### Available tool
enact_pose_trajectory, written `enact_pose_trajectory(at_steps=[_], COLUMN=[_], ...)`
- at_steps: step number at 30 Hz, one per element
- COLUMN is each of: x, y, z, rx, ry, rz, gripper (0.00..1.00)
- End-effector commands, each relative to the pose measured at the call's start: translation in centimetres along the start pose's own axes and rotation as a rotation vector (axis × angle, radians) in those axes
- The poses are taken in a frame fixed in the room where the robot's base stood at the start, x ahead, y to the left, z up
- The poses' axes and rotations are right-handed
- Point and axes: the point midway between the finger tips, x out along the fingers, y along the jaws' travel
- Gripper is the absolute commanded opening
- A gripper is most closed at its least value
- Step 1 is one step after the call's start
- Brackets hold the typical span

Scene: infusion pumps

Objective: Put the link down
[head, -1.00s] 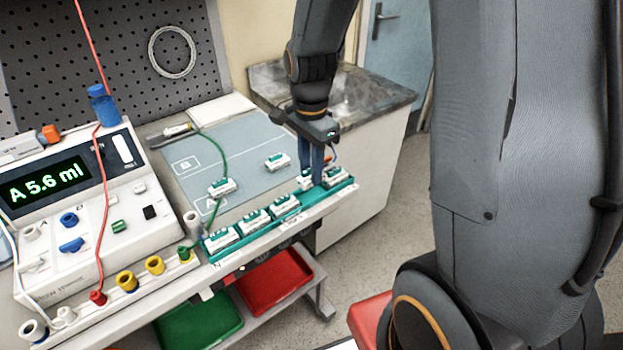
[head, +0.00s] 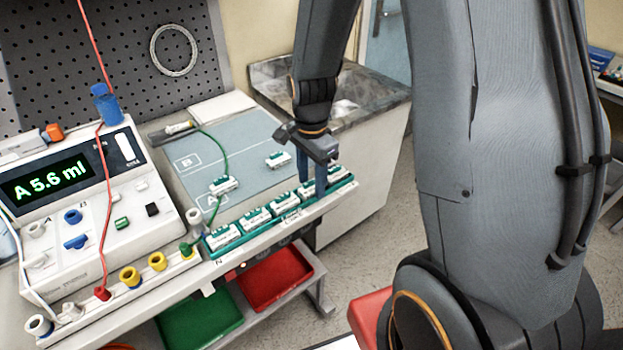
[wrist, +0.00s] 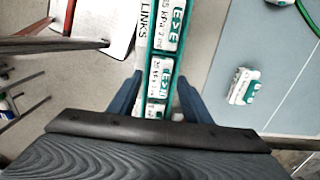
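A green rack (head: 238,243) labelled LINKS runs along the bench's front edge and holds several white-and-green links. My gripper (head: 314,186) is low over the right part of the rack, with one finger on either side of it. In the wrist view the fingers (wrist: 157,88) are spread wide, with gaps to the link (wrist: 159,80) between them. That link sits in the rack. Another link (wrist: 172,27) sits beside it in the rack. The rack's near end in the wrist view is hidden behind my gripper. Two links (head: 222,185) (head: 278,160) lie on the blue-grey mat (head: 240,140).
A pump (head: 85,215) reading "A 5.6 ml" stands at left, with red and green leads (head: 222,150). Green and red bins (head: 200,318) (head: 275,278) are below the bench. A sink counter (head: 350,95) stands behind my gripper.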

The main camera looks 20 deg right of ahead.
Motion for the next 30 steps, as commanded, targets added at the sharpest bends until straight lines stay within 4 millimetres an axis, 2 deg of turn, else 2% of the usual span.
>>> enact_pose_trajectory(at_steps=[11,16,30], x=[-0.8,-2.9,-10.8], y=[-0.1,-0.1,-0.2], z=[0.0,-0.1,-0.1], rx=[0.000,0.000,0.000], ry=[0.001,0.002,0.001], rz=[-0.003,-0.005,-0.004], gripper=[0.45,0.45,0.45])
